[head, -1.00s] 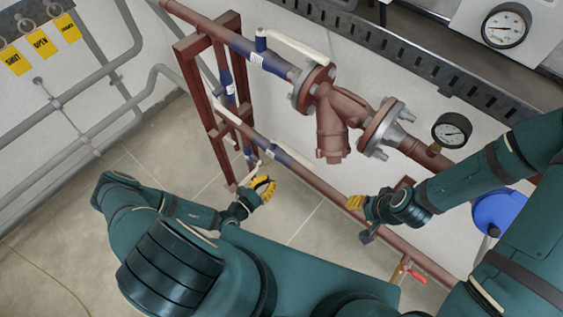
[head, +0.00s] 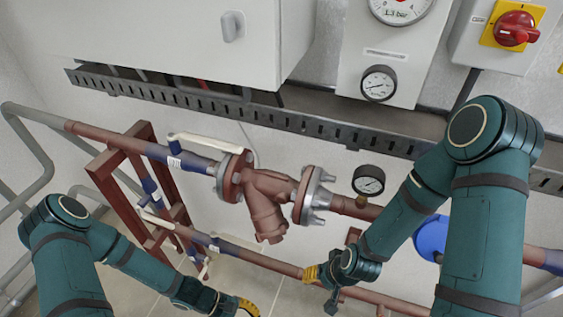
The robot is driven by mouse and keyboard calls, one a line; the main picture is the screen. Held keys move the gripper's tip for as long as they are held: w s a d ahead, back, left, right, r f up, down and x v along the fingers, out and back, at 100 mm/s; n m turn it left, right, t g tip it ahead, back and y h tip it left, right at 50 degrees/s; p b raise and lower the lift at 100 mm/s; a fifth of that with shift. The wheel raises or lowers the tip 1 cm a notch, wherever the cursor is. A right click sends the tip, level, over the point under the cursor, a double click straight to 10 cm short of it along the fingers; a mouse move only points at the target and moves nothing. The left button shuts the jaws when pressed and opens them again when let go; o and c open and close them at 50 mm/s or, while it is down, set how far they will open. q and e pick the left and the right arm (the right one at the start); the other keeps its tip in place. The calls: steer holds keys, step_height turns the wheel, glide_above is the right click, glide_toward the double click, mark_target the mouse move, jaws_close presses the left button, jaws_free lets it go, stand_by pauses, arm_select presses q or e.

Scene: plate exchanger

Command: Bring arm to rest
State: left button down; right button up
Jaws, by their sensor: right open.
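My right gripper (head: 318,274) has yellow fingers and hangs over the lower brown pipe (head: 262,259), near its middle; it is open, and I see nothing in it. My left gripper (head: 246,308) is at the bottom edge, below the lower pipe. Its yellow finger shows, but its opening is partly cut off. My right arm (head: 485,235) comes down from the right and my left arm (head: 75,265) from the left, both bent.
A strainer (head: 266,205) sits on the upper pipe, beside a valve with a white lever (head: 208,143). A small gauge (head: 368,180) and a blue round part (head: 431,237) are near my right forearm. A slotted tray (head: 250,112), grey cabinet (head: 190,40) and red switch (head: 515,28) are above.

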arm_select(q)
steer(key=w+a+r+m+t+y, duration=0.2)
steer(key=w+r+m+t+y, duration=0.2)
steer(key=w+r+m+y, duration=0.3)
steer(key=r+m, duration=0.1)
steer(key=m, duration=0.2)
steer(key=shift+w+r, duration=0.2)
steer(key=shift+r, duration=0.1)
